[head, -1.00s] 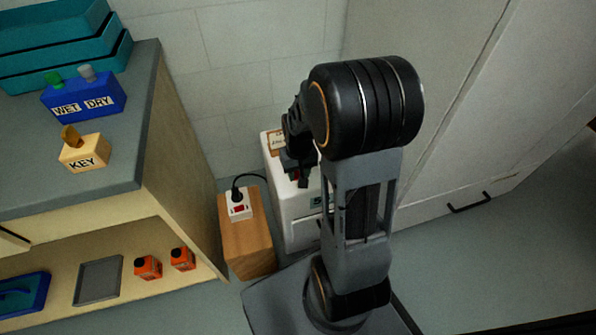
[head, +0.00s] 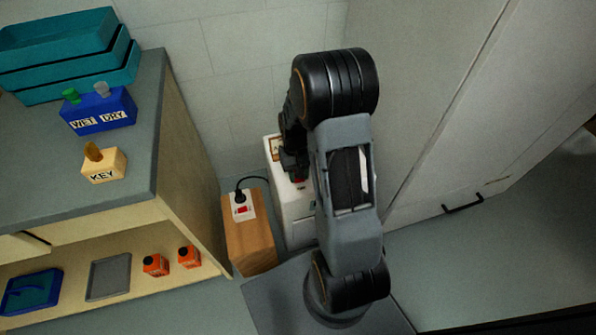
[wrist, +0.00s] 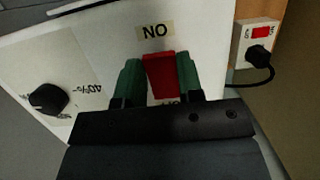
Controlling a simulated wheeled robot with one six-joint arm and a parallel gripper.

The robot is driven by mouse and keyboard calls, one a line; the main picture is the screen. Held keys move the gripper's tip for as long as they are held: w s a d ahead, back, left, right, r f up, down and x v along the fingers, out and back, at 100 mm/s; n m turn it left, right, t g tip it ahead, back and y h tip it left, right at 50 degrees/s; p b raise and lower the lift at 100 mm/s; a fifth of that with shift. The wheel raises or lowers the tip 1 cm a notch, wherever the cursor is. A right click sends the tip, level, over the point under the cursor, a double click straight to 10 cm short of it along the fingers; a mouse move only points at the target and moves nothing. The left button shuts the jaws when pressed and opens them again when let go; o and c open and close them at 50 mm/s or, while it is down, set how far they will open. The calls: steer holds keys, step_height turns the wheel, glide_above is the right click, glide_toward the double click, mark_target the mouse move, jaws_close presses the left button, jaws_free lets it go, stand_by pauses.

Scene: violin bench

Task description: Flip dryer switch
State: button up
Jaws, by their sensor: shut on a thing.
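The dryer is a white box (head: 297,222), seen behind and beside my arm in the head view. Its white panel (wrist: 100,40) fills much of the wrist view, with a red rocker switch (wrist: 160,80) in it. An "ON" label appears upside down at the switch's upper end; a second label at the other end is mostly hidden by my gripper. My gripper (wrist: 158,64) has its green fingers on either side of the red switch, shut on it. In the head view my gripper (head: 293,166) is over the box top, with its fingertips mostly hidden.
A black knob (wrist: 48,98) with percent marks sits left of the switch. A bench (head: 175,140) stands left; a cabinet door (head: 450,110) is right.

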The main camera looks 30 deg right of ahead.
steer(key=o, duration=0.9)
steer(key=shift+o, duration=0.2)
steer(key=p+v, duration=0.4)
steer(key=v, duration=0.9)
steer(key=shift+r, duration=0.45)
steer(key=shift+r+p, duration=0.1)
steer(key=shift+p, duration=0.2)
steer(key=s+a+r+t+p, duration=0.2)
steer(key=r+p, duration=0.5)
steer(key=r, duration=0.4)
steer(key=s+a+r+n+t+p, duration=0.1)
steer(key=s+a+r+p, duration=0.3)
steer(key=r, duration=0.7)
steer(key=s+a+r+n+t+p, duration=0.1)
steer(key=s+a+r+t+p, duration=0.2)
steer(key=s+r+p, duration=0.4)
step_height(320, 180, up, 5)
steer(key=p, duration=0.5)
steer(key=shift+f+t, duration=0.15)
steer(key=shift+t, duration=0.15)
